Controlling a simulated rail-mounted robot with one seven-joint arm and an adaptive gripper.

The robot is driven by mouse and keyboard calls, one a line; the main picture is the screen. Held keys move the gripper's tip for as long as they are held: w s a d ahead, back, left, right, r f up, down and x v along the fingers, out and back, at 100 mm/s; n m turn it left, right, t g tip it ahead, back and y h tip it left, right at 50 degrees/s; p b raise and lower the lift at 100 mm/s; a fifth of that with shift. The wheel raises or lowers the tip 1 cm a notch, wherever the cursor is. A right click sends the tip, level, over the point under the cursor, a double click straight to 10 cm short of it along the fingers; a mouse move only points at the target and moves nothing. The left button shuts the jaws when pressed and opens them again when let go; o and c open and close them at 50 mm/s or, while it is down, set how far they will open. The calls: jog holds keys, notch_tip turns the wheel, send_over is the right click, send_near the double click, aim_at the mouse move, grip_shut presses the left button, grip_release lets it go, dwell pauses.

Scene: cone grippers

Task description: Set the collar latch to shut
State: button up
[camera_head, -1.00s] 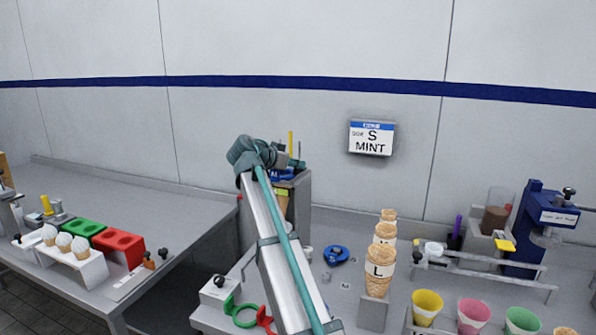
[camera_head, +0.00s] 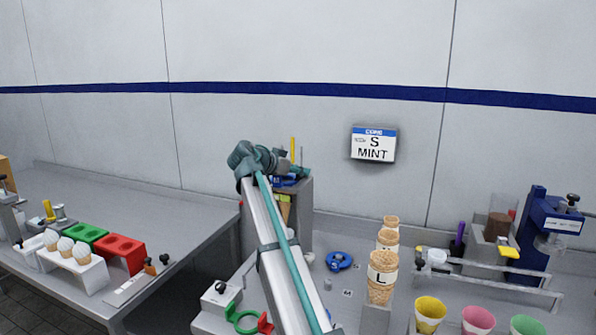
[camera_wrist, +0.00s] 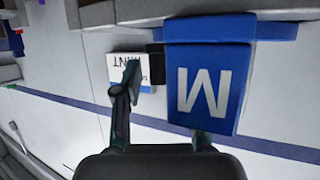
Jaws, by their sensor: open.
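A blue collar block marked M (camera_wrist: 209,92) fills the middle right of the wrist view, its letter upside down. In the head view, a blue part (camera_head: 286,182) shows at the top of a grey stand, partly behind my arm. My gripper (camera_wrist: 163,115) is open. Its left finger shows clear of the block's left side; the right finger is mostly hidden behind the block. A small black piece (camera_wrist: 156,56) sits at the block's left edge; I cannot tell if it is the latch. The latch's setting is not readable.
The grey stand (camera_head: 304,215) carries an upright yellow rod (camera_head: 292,149). A wall sign reading S MINT (camera_head: 373,144) hangs to the right. Stacked cones (camera_head: 382,276), a blue ring (camera_head: 339,261) and coloured cups stand on the right counter.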

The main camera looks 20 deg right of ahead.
jog(key=v, duration=1.2)
